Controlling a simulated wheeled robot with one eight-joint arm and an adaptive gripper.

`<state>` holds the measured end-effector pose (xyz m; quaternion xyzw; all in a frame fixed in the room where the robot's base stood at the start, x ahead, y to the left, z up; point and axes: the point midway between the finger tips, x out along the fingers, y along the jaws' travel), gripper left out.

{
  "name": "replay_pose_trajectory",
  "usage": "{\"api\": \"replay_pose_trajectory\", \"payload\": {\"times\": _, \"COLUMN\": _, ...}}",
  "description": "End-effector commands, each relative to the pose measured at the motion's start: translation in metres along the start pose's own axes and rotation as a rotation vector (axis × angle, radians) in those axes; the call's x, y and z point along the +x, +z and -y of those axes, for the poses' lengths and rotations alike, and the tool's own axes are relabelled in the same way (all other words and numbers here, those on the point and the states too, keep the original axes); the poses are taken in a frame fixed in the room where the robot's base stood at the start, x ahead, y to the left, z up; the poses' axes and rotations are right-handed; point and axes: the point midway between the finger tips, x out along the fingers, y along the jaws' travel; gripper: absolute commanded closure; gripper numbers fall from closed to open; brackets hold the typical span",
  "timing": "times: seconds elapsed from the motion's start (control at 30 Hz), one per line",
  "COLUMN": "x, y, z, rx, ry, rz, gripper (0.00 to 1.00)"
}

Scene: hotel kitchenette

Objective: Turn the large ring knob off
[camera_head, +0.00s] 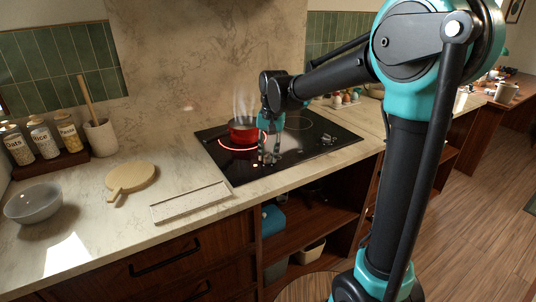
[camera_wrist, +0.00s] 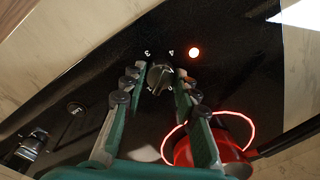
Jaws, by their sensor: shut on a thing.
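In the wrist view, a dark round knob (camera_wrist: 158,78) stands on the black cooktop, with the printed figures 3 and 4 beside it. My gripper (camera_wrist: 160,73) has its two fingers on either side of this knob and is shut on it. In the head view, my gripper (camera_head: 269,154) points down at the front part of the cooktop (camera_head: 232,174). The knob is hidden or too small to make out there. A red ring glows around the red pot.
The red pot (camera_head: 243,130) steams just behind my gripper; it also shows in the wrist view (camera_wrist: 183,153). A cutting board (camera_head: 131,177), a grey bowl (camera_head: 33,204) and jars (camera_head: 43,139) stand on the counter to the left. The cooktop's front edge is close.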

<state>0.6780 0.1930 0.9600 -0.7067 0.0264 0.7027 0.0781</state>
Motion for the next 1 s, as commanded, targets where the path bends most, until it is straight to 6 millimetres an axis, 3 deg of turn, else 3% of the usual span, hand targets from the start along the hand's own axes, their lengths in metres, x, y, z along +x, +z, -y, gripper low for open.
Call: {"api": "replay_pose_trajectory", "payload": {"times": 1.0, "x": -0.0003, "y": -0.0023, "z": 0.0002, "rx": -0.834, "ry": 0.0, "rz": 0.061, "gripper": 0.99}}
